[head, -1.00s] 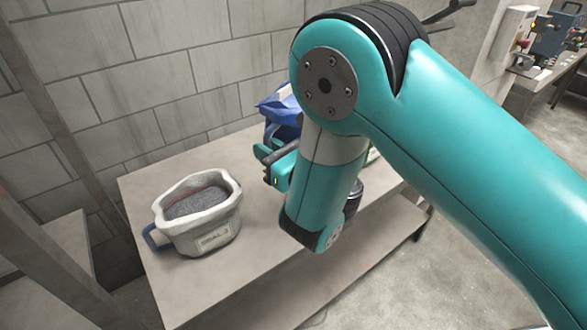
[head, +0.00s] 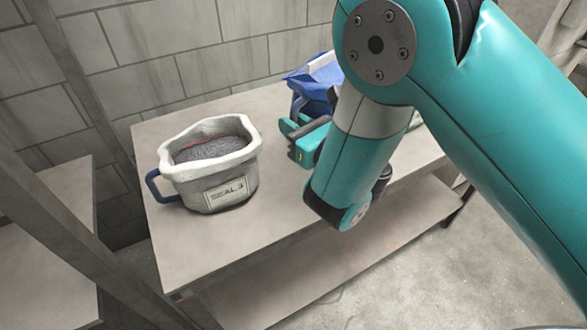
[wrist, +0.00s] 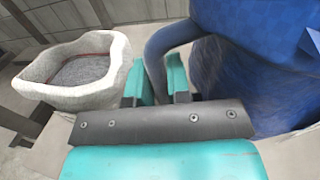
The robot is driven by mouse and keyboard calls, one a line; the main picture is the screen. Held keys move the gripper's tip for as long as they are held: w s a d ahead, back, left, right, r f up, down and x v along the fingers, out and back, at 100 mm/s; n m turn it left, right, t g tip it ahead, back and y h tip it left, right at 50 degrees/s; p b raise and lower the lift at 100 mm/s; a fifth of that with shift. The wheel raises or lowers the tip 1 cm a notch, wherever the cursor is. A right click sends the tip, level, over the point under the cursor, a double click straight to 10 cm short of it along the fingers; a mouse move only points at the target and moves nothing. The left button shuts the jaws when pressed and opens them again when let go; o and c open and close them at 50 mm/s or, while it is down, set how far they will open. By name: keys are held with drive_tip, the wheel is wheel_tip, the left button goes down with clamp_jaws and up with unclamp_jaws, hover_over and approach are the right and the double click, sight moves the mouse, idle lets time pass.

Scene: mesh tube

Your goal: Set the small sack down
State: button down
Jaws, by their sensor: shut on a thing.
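A blue sack (head: 312,80) is behind my arm in the head view, and its lower part is mostly hidden. In the wrist view the blue sack (wrist: 250,75) fills the right side. Its curved blue handle (wrist: 160,50) runs down between the teal fingers of my gripper (wrist: 158,82). My gripper is shut on this handle. In the head view my gripper (head: 302,138) is over the bench, right of the pale sack. I cannot tell whether the blue sack touches the bench top.
A pale open sack (head: 225,190) with grey filling, a label and a blue side handle stands upright on the bench (head: 200,250). It also shows at left in the wrist view (wrist: 105,90). Bare bench lies in front of it. A block wall (head: 190,50) stands behind.

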drive_tip(key=shift+f+b, duration=2.5)
drive_tip(key=shift+f, duration=1.4)
drive_tip(key=c, duration=1.1)
unclamp_jaws()
